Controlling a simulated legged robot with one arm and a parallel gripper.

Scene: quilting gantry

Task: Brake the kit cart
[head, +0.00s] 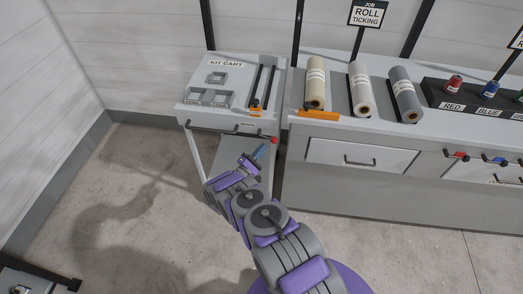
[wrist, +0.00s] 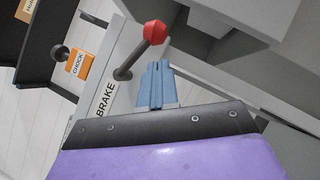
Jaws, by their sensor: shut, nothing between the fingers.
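The kit cart (head: 190,92) stands against the left end of the long bench in the head view. Its brake lever has a red knob (head: 273,140) at the cart's front right corner. In the wrist view the red knob (wrist: 155,32) sits on a dark stem beside the BRAKE label (wrist: 105,100). My gripper (head: 261,150) is just below and left of the knob in the head view. In the wrist view my gripper's blue fingers (wrist: 158,66) are shut and empty, pointing toward the knob. Whether they touch it, I cannot tell.
An orange CHOCK tag (wrist: 78,63) shows near a dark knob in the wrist view. The bench (head: 330,125) carries rolls, including a cream roll (head: 316,90), and colored spools. A drawer (head: 360,155) fronts it. The floor left of the cart is clear.

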